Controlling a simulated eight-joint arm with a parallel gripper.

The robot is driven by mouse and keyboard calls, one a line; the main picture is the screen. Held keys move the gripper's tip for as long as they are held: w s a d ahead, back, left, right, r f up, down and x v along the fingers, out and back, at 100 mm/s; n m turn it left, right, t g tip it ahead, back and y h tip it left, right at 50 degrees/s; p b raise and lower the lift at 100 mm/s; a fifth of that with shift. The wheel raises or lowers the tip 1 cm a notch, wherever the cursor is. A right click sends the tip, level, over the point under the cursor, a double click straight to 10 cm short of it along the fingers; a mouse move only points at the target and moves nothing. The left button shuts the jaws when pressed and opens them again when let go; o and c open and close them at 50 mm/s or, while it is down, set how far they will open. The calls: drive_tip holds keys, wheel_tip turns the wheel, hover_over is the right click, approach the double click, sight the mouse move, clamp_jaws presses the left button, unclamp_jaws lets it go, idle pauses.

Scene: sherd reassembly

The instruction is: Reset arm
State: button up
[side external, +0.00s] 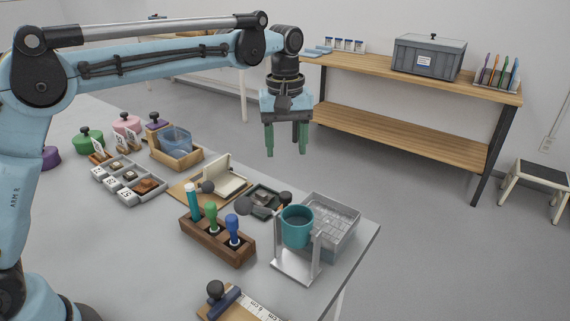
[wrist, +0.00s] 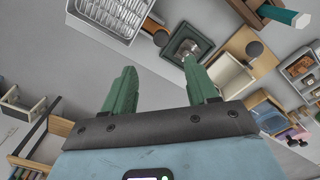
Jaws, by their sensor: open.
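My gripper (side external: 286,140) hangs from my raised light-blue arm in the side view, fingers pointing down. Its two green fingers are apart with nothing between them. It is high above the scene, toward the far edge of the grey table (side external: 80,240). The fingers also show in the wrist view (wrist: 158,88), spread apart, with a dark green tray (wrist: 188,46) beyond them. In the side view that dark green tray (side external: 262,200) lies on the table with a small dark piece in it.
A wooden rack (side external: 215,240) holds several coloured-handled tools. A teal cup (side external: 296,226) sits on a metal stand before a grey wire-like basket (side external: 335,220). A grey sectioned tray (side external: 125,185) and a wooden box (side external: 178,155) stand at left. Air around my gripper is clear.

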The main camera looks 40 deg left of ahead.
drive_tip(key=s+a+r+m+t, duration=0.25)
drive_tip(key=s+a+m, duration=0.2)
drive_tip(key=s, duration=0.55)
drive_tip(key=s+a+f+m+t, duration=0.4)
drive_tip(key=s+f, duration=0.2)
drive_tip(key=s, duration=0.3)
drive_tip(key=shift+s+f, duration=0.15)
drive_tip(key=shift+s, duration=0.25)
drive_tip(key=shift+t, duration=0.25)
